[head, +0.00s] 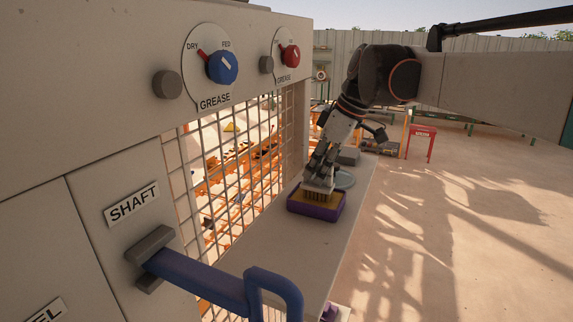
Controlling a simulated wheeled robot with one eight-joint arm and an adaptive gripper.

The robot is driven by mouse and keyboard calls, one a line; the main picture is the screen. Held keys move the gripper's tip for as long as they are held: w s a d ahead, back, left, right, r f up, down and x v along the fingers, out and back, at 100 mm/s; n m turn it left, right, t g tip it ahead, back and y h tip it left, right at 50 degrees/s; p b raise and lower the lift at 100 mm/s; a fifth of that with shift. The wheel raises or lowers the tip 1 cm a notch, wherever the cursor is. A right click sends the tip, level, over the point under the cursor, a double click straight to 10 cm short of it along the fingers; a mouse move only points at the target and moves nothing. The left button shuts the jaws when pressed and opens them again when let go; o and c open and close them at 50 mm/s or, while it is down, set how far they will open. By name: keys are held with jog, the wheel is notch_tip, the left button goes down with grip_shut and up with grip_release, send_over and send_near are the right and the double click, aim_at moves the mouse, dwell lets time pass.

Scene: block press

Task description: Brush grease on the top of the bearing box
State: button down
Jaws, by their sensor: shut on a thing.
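My gripper (325,160) points down over the ledge and is shut on a brush (319,187). Its pale bristles reach down into a purple tray (312,213) with a yellow-brown filling. Whether the bristles touch the filling is hard to tell. On the machine, a blue grease dial (222,67) is marked DRY and FED, with its red pointer toward DRY. A second grease dial (291,55) with a red knob is farther along. No part is labelled as the bearing box, so I cannot tell which it is.
A blue lever handle (203,281) sticks out beside the SHAFT label (133,204). A wire mesh guard (233,180) borders the grey ledge (265,245). Open floor lies right.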

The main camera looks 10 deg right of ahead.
jog(key=shift+r+p, duration=2.3)
jog(key=shift+r, duration=1.2)
jog(key=shift+f, duration=0.1)
